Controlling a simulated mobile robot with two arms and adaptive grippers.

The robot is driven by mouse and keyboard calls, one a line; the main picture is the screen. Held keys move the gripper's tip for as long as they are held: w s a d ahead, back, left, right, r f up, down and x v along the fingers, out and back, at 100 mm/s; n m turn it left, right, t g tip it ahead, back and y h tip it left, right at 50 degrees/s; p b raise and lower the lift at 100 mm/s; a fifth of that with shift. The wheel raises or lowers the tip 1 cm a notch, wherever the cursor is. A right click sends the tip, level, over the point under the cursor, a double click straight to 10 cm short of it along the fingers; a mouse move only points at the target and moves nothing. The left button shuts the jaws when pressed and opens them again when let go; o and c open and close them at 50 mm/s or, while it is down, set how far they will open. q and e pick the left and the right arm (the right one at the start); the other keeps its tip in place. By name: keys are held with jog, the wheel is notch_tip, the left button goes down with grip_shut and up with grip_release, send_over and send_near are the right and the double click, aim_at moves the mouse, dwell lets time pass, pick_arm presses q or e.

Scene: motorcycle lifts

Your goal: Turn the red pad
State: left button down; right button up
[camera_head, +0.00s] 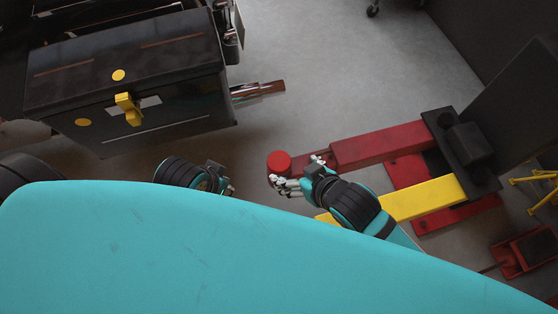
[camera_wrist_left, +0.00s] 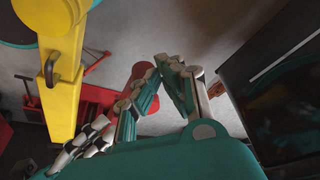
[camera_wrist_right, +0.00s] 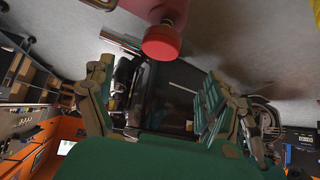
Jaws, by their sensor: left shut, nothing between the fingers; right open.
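The red pad (camera_head: 279,161) is a round red disc at the free end of a red lift arm (camera_head: 380,145). It shows at the top middle of the right wrist view (camera_wrist_right: 161,43), beyond the open fingers and not between them. My right gripper (camera_head: 298,172) is open and empty, just right of and below the pad in the head view. My left gripper (camera_head: 230,189) is shut and empty, to the left of the pad and apart from it. In the left wrist view its fingers (camera_wrist_left: 166,66) partly hide a red part behind them.
A black box (camera_head: 125,95) with a yellow latch stands at upper left. A yellow lift arm (camera_head: 430,197) lies below the red one, both meeting a black lift post (camera_head: 465,145). Grey floor is clear above the pad. My turquoise body hides the lower head view.

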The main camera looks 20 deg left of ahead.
aim_at(279, 161)
jog(key=b+x, duration=0.2)
jog(key=x, duration=0.4)
jog(key=b+x, duration=0.2)
jog(key=x, duration=0.2)
jog(key=shift+w+a+f, duration=0.15)
jog(key=shift+a+f, duration=0.05)
jog(key=shift+f, duration=0.05)
pick_arm(q)
jog(key=w+d+r+t+h, duration=0.1)
jog(key=w+d+r+t, duration=0.2)
jog(key=w+r+t, duration=0.3)
jog(key=w+d+r+t+h, duration=0.2)
jog(key=w+r+t, duration=0.4)
jog(key=w, duration=0.3)
jog(key=shift+w+d+r+m, duration=0.2)
jog(key=shift+w+d+m, duration=0.1)
jog(key=shift+d, duration=0.2)
pick_arm(e)
jog(key=shift+w+a+f, duration=0.1)
jog(key=shift+a, duration=0.05)
